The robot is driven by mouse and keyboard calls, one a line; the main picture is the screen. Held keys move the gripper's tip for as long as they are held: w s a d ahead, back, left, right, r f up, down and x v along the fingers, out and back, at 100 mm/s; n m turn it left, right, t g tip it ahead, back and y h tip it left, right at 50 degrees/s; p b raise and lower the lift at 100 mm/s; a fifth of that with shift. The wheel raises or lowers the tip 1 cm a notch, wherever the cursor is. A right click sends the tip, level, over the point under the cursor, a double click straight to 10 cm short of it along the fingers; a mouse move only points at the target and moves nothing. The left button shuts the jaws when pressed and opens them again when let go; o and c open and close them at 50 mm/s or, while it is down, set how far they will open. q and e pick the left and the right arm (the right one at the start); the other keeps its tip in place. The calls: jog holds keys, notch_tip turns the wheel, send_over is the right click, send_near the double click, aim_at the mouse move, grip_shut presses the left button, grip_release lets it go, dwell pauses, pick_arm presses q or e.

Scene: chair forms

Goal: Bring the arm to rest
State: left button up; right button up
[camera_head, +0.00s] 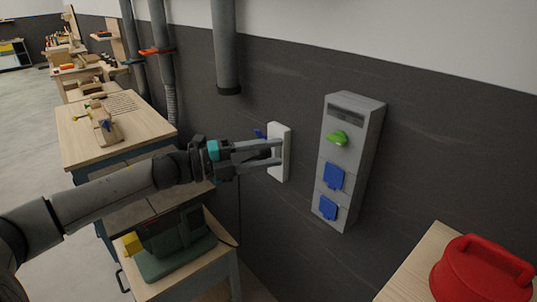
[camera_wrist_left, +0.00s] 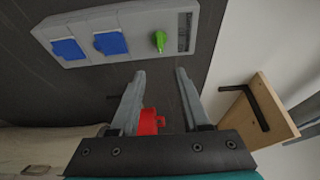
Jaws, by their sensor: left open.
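My left arm comes in from the left in the head view. Its gripper (camera_head: 279,152) points right and its two fingers are apart with nothing between them. The fingers overlap a white wall plate (camera_head: 282,169) in that view; I cannot tell if they touch it. In the left wrist view the gripper (camera_wrist_left: 160,72) is also open. A grey wall box (camera_head: 356,150) with blue socket covers and a green knob (camera_head: 338,138) is to the right of the gripper. The box shows across the top of the wrist view (camera_wrist_left: 75,27). My right gripper is not in view.
A wooden workbench (camera_head: 80,141) stands left of the gripper. A green machine (camera_head: 176,255) sits on a lower stand below the arm. A red lidded container (camera_head: 483,272) is on a wooden top at lower right. A grey pipe (camera_head: 225,45) hangs above the gripper.

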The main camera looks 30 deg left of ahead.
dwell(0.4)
